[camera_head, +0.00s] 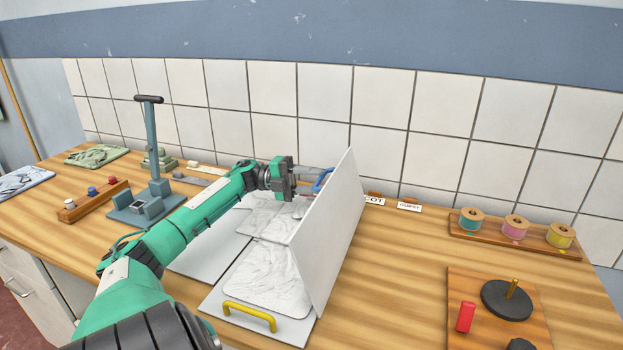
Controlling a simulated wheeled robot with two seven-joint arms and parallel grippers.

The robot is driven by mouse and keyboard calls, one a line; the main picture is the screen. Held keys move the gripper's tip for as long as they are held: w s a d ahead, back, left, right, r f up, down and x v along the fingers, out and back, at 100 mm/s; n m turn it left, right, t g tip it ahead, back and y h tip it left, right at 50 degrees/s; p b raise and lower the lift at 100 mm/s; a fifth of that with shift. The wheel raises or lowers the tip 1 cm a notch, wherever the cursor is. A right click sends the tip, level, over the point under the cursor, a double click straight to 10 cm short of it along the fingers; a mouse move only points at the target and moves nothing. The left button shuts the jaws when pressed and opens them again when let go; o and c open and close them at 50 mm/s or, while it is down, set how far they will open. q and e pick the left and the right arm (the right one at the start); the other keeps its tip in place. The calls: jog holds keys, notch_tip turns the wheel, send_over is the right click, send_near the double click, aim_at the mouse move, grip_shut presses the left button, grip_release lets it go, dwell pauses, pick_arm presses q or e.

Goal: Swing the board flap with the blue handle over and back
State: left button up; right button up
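The white board flap (330,235) stands up steeply on its hinge edge, off the flat base board (215,300). Its blue handle (323,181) is on the left face near the far upper edge. My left gripper (316,182) reaches in from the left, with its fingers at the blue handle and seemingly closed around it; the fingertips are partly hidden. A yellow handle (249,316) is on the near edge of the base board. White crumpled-looking padding (265,275) lies on the board left of the flap. My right gripper is out of view.
A blue-grey stand with a tall lever (152,140) is at the left, beside a wooden peg rack (95,200). Thread spools (515,228) stand on a rack at the right. A wooden board with a dark disc (507,299) and red block (465,316) is at front right. Tabletop right of the flap is clear.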

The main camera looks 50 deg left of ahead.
pick_arm(q)
jog(key=shift+w, duration=0.1)
dwell(0.4)
jog(key=shift+a, duration=0.15)
jog(key=b+v, duration=0.2)
jog(key=v, duration=1.1)
jog(key=shift+s+a, duration=0.2)
jog(key=shift+s, duration=0.05)
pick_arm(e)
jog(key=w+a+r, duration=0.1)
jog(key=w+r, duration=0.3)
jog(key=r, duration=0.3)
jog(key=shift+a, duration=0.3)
pick_arm(q)
jog(key=shift+r, duration=0.15)
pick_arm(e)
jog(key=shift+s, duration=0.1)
